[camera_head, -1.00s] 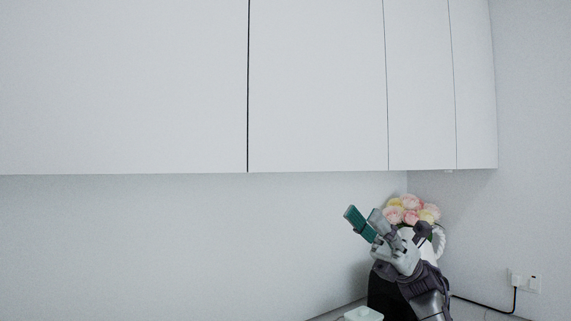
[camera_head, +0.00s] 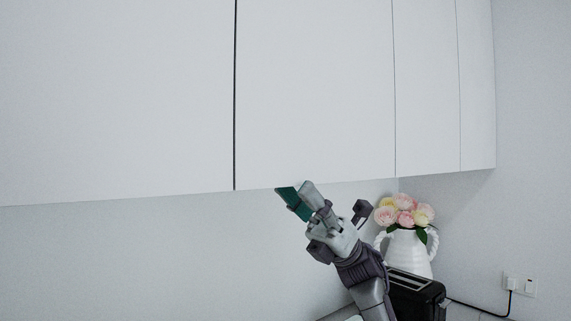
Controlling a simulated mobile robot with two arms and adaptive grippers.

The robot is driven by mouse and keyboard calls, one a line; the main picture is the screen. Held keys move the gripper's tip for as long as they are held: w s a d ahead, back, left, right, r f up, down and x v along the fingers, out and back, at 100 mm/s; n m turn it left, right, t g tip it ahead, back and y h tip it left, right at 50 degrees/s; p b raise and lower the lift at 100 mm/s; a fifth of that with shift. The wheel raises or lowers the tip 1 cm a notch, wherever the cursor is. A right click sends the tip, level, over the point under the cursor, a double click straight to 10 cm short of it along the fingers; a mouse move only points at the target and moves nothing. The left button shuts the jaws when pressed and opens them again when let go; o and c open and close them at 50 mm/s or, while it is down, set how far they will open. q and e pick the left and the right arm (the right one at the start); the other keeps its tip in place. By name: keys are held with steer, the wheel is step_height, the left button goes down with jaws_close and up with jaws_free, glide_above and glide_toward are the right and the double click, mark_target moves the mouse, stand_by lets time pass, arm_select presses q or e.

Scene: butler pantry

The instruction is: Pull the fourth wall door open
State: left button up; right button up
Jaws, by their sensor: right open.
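A row of flat white wall cabinet doors spans the upper part of the head view, all closed and split by thin dark vertical gaps. A wide door (camera_head: 110,95) is at the left, another door (camera_head: 315,85) is in the middle, and two narrower ones, a door (camera_head: 427,85) and an end door (camera_head: 477,85), are at the right. I cannot tell which one counts as the fourth. My right gripper (camera_head: 296,197) is open and empty, with its fingertips close to the lower edge of the middle door; contact cannot be told. My left gripper is not in view.
A white ribbed vase (camera_head: 410,252) with pink and yellow flowers (camera_head: 404,211) stands right of my right arm. A black toaster (camera_head: 415,293) is in front of it. A wall socket (camera_head: 519,284) with a black cord is at the right. The wall at left is clear.

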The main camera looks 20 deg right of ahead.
mark_target(286, 186)
steer(key=p+x, duration=0.1)
steer(key=x, duration=0.3)
steer(key=shift+d, duration=0.1)
steer(key=shift+c, duration=0.6)
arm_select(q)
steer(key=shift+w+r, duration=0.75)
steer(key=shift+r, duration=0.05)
arm_select(e)
jaws_close()
